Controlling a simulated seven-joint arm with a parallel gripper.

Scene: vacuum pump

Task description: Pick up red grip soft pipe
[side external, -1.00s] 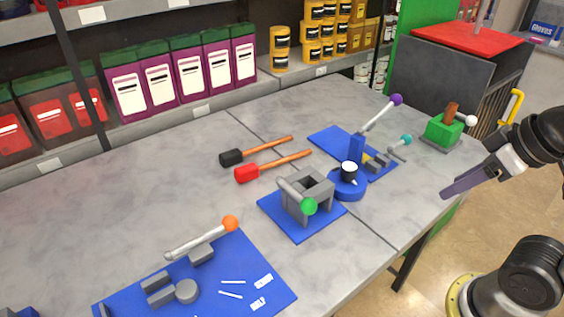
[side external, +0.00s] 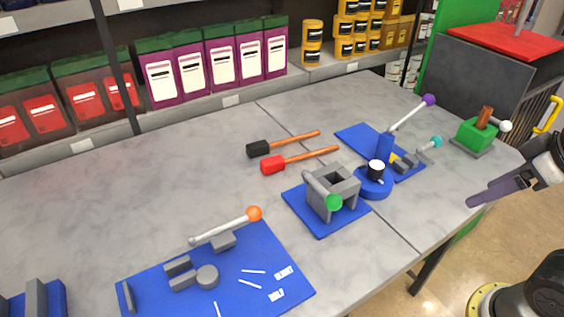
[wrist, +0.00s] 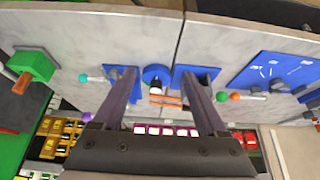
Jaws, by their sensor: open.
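The red grip soft pipe (side external: 273,165) lies flat on the grey table in the side external view. It has a red grip at its left end and a thin orange-brown shaft pointing right. A similar pipe with a black grip (side external: 260,149) lies just behind it, roughly parallel. My gripper (side external: 472,203) is off to the right, above the table's right edge and well apart from the pipes. In the wrist view my gripper (wrist: 159,73) is open and empty. Orange shafts (wrist: 165,100) show far off between its fingers; which is which is unclear there.
A grey block with a green ball (side external: 333,202) stands on a blue plate near the pipes. Right of it are a blue round base (side external: 373,184) and a purple-tipped lever (side external: 429,100). A green box (side external: 477,136) stands at the right. The table's left middle is clear.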

